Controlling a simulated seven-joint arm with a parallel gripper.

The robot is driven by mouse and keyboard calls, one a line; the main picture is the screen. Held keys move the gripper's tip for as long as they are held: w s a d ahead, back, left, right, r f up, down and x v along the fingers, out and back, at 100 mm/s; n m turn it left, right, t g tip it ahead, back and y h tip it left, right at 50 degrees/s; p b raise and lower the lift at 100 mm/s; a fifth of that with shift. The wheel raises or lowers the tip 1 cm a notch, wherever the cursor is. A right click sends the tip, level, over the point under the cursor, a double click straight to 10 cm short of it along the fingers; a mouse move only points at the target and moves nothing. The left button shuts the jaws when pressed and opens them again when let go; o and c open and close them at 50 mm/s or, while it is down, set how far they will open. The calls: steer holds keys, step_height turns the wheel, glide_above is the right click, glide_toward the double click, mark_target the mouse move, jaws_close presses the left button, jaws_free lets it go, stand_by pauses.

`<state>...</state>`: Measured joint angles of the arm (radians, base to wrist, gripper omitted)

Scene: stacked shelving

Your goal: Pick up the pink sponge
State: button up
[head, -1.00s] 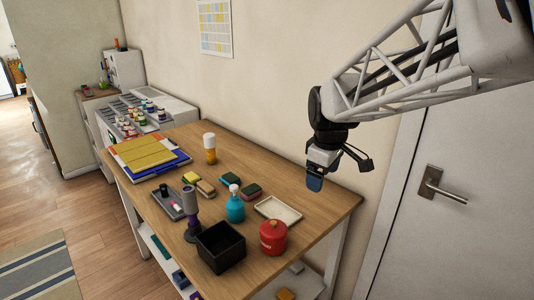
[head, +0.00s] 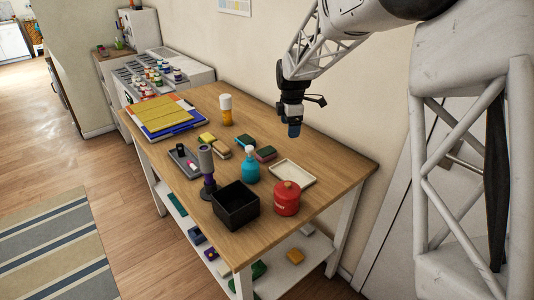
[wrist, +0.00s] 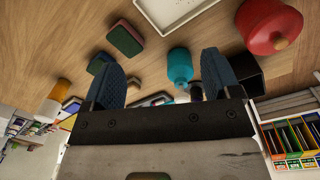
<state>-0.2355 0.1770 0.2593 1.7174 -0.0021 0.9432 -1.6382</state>
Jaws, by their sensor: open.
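A small pink-red sponge with a dark green top (head: 265,154) lies on the wooden table, behind the teal pump bottle. It also shows in the wrist view (wrist: 125,38), beyond and between my fingers' left side. A second, darker green-topped sponge (head: 247,142) lies just left of it, and appears in the wrist view (wrist: 100,63). My gripper (head: 294,130) hangs above the back part of the table, to the right of and apart from the sponges. Its blue fingers are spread with nothing between them in the wrist view (wrist: 163,82).
The teal bottle (head: 251,168), white tray (head: 293,172), red canister (head: 287,199) and black box (head: 235,206) stand near the sponges. Yellow (head: 207,138) and tan (head: 221,150) blocks lie to the left. The wall runs along the table's back edge. Table space between gripper and orange bottle (head: 226,110) is clear.

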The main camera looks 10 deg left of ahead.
mark_target(269, 149)
steer(key=w+a+f+n, duration=0.1)
steer(key=w+a+f, duration=0.1)
steer(key=w+f, duration=0.1)
steer(key=w+a+f+n, duration=0.2)
steer(key=a+f, duration=0.1)
steer(key=w+a+f+n, duration=0.2)
steer(key=w+f, duration=0.1)
steer(key=shift+w+a+f+g, duration=0.15)
steer(key=shift+w+a+g, duration=0.05)
steer(key=shift+w+g, duration=0.1)
steer(key=shift+f, duration=0.1)
steer(key=shift+f, duration=1.2)
steer(key=shift+f, duration=0.1)
steer(key=shift+a+f, duration=0.15)
steer(key=shift+f, duration=2.35)
steer(key=c, duration=1)
